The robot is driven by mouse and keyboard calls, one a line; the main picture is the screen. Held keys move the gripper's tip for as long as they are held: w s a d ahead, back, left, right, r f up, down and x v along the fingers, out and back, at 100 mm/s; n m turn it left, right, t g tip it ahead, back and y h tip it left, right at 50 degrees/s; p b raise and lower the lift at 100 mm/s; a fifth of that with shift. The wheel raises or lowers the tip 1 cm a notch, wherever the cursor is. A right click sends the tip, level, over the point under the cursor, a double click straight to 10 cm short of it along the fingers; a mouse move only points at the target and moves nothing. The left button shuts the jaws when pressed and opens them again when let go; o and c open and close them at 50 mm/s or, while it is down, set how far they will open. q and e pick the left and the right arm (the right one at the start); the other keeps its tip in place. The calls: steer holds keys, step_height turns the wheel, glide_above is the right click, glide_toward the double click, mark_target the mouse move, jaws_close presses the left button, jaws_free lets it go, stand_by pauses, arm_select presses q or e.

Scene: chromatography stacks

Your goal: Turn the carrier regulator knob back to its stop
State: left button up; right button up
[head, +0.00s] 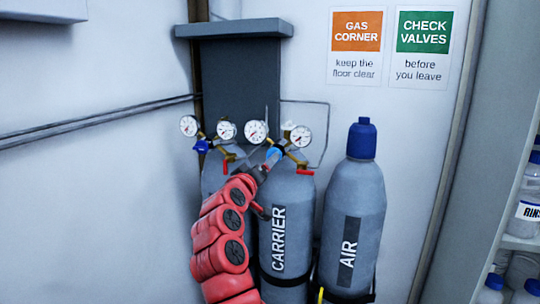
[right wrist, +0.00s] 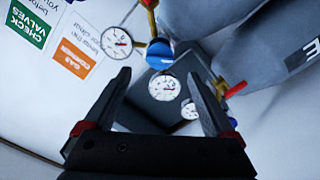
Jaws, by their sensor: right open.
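The carrier cylinder (head: 290,215) is grey with a white CARRIER label and stands upright in the head view. Its regulator carries two round dials and a light blue knob (head: 273,153). My right gripper (head: 270,163) is at the knob and partly covers it. In the right wrist view the blue knob (right wrist: 160,56) shows just past the open fingertips (right wrist: 158,74), roughly between them. The gripper holds nothing. I cannot tell whether a finger touches the knob. My left gripper is not in view.
A second regulator with a dark blue knob (head: 201,146) sits close on the left, above a partly hidden cylinder. The AIR cylinder (head: 355,210) with a blue cap stands to the right. A red lever (head: 305,172) hangs under the carrier regulator. A bottle shelf (head: 520,242) is far right.

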steer(key=p+x, duration=0.1)
steer(key=x, duration=0.5)
steer(key=shift+w, duration=0.1)
